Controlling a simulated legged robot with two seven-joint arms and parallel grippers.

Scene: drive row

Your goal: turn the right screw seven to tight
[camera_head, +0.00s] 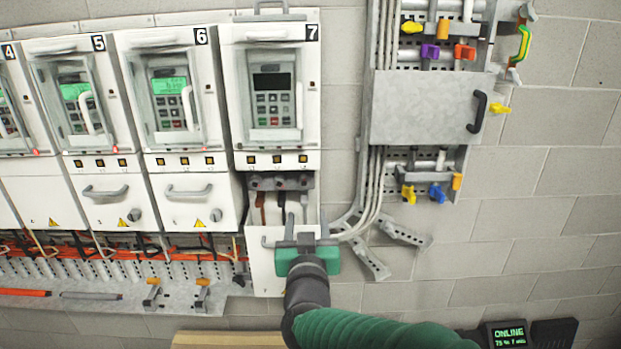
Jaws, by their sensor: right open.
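Drive seven (306,88) is the rightmost cabinet, with a dark display. Its lower compartment is uncovered and shows a dark terminal strip (282,182) with leads below it. The right screw is too small to make out for certain on the strip. A white panel (263,275) stands below and in front of this compartment. My right gripper (306,220) is in front of the compartment, its open fingers pointing up, below the strip. I cannot tell whether it touches the panel. My left gripper is not in view.
Drives six (201,100) and five (68,45) stand to the left with lower covers on. A metal rail (180,298) below them holds clips and tools. Grey conduits (372,190) and a metal box (425,108) with coloured valves are to the right. A status screen (508,336) reads ONLINE.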

